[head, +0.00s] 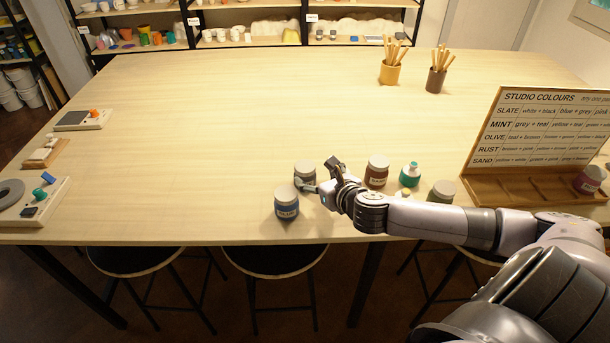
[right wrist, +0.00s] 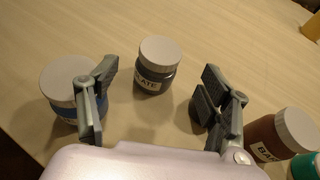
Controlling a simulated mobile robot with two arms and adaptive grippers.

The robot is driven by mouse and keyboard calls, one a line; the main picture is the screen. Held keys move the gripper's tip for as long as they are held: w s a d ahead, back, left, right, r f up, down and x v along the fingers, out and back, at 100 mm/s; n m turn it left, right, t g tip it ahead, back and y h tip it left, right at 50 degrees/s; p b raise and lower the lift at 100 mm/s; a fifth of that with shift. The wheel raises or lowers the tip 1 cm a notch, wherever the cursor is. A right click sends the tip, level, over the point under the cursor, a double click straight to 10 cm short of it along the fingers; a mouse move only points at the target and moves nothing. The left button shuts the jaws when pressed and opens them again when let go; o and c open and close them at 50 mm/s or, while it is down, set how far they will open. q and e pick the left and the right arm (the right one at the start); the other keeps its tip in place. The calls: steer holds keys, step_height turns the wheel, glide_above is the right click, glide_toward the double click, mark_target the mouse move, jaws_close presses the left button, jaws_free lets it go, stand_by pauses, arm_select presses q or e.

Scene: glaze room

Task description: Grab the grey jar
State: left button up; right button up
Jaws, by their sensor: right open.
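The grey jar (head: 305,176) stands upright on the table near its front edge, with a pale lid and a white label; in the head view my gripper partly overlaps it. In the right wrist view the grey jar (right wrist: 154,78) stands just beyond the gap between my fingers, and its label ends in "ATE". My right gripper (head: 321,178) is open and empty; its spread fingers also show in the right wrist view (right wrist: 160,88). My left gripper is not in view.
A blue jar (head: 286,206) stands close in front of the grey jar, beside one finger. A brown jar (head: 376,176), a teal bottle (head: 409,177) and a pale-lidded jar (head: 442,190) stand right. A colour-chart rack (head: 530,190) is far right. The table's middle is clear.

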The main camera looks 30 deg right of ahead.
mark_target(306, 167)
steer(key=shift+x, duration=1.1)
steer(key=x, duration=0.1)
steer(key=p+x, duration=0.1)
steer(key=x, duration=0.1)
steer(key=p+x, duration=0.1)
steer(key=shift+w+r, duration=0.25)
steer(key=shift+w, duration=0.05)
steer(key=shift+w+d+f, duration=0.1)
steer(key=shift+w+f, duration=0.1)
steer(key=shift+w, duration=0.1)
steer(key=shift+s, duration=0.1)
steer(key=shift+c, duration=0.6)
steer(key=c, duration=1.3)
